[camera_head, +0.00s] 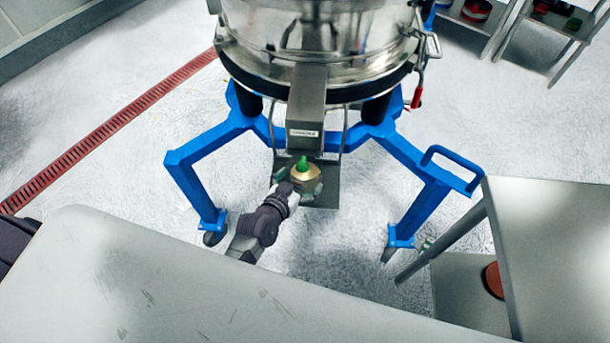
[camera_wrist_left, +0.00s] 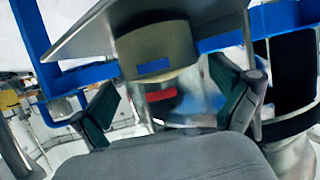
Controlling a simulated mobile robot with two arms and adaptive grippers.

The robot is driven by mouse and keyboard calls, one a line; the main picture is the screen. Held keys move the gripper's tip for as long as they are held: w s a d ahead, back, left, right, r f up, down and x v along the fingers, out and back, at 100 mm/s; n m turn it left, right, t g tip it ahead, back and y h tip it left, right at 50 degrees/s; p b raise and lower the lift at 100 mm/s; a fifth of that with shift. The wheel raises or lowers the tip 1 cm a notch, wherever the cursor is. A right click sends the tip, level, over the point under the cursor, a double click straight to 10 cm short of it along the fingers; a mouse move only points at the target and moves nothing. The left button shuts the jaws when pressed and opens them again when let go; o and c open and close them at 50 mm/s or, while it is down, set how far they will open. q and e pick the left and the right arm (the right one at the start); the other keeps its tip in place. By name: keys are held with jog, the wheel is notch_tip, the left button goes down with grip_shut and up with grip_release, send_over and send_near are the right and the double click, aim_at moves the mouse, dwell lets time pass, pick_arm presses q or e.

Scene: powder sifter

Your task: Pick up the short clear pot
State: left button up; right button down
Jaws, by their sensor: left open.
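A pot with beige-gold contents (camera_head: 309,181) stands on the small metal shelf (camera_head: 325,199) under the sifter's spout. In the left wrist view the pot (camera_wrist_left: 158,48) shows as a beige cylinder with a blue label, against the plate. A clear part with a red label shows beside the beige part; I cannot tell whether it belongs to the same pot. My left gripper (camera_head: 298,178) is at the pot. In the left wrist view its dark green finger pads (camera_wrist_left: 170,105) are spread wide on either side, with gaps to the pot. My right gripper is not in view.
The steel sifter (camera_head: 320,45) with its spout (camera_head: 306,100) stands close above, on a blue frame (camera_head: 205,145) with splayed legs. A grey table surface (camera_head: 130,285) lies in front, another table (camera_head: 560,240) at right. Shelves with pots are at top right.

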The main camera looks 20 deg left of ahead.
aim_at(312, 167)
pick_arm(q)
jog(key=x, duration=0.3)
jog(key=shift+w+f, duration=0.15)
jog(key=shift+c, duration=0.3)
jog(key=c, duration=1)
jog(key=shift+o, duration=0.2)
